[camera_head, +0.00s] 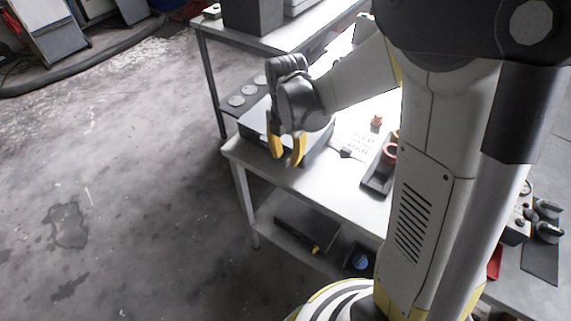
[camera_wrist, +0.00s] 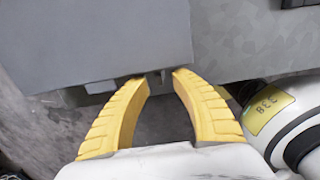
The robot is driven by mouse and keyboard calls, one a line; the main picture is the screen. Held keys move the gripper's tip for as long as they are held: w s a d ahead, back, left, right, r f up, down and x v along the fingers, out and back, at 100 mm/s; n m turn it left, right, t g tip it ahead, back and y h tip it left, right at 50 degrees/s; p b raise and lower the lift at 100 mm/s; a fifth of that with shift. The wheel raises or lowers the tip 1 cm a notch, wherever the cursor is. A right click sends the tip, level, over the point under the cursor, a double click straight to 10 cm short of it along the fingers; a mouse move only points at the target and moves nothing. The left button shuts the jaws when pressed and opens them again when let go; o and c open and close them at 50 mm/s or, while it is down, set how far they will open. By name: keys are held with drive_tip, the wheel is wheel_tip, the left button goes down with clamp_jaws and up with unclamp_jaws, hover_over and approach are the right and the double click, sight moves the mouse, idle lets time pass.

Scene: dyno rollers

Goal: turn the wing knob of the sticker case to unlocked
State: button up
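The sticker case appears to be the grey box (camera_head: 319,146) at the near left corner of the light table. It also fills the upper left of the wrist view (camera_wrist: 95,40). My gripper (camera_head: 286,154) hangs in front of the case with its yellow fingers pointing down. In the wrist view my gripper (camera_wrist: 160,84) is open, its fingertips apart at the near edge of the case. A small grey part, maybe the wing knob (camera_wrist: 160,74), shows at that edge between the fingertips. I cannot tell its turn or whether a finger touches it.
The light table (camera_head: 262,157) also holds a dark tray (camera_head: 376,179) with a red round item (camera_head: 389,152) and a small orange item (camera_head: 376,121). A lower shelf has dark bins (camera_head: 360,260). The floor to the left is clear.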

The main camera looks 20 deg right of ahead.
drive_tip(key=shift+f+b, duration=0.4)
drive_tip(key=shift+f, duration=0.85)
clamp_jaws()
drive_tip(key=shift+r, duration=0.1)
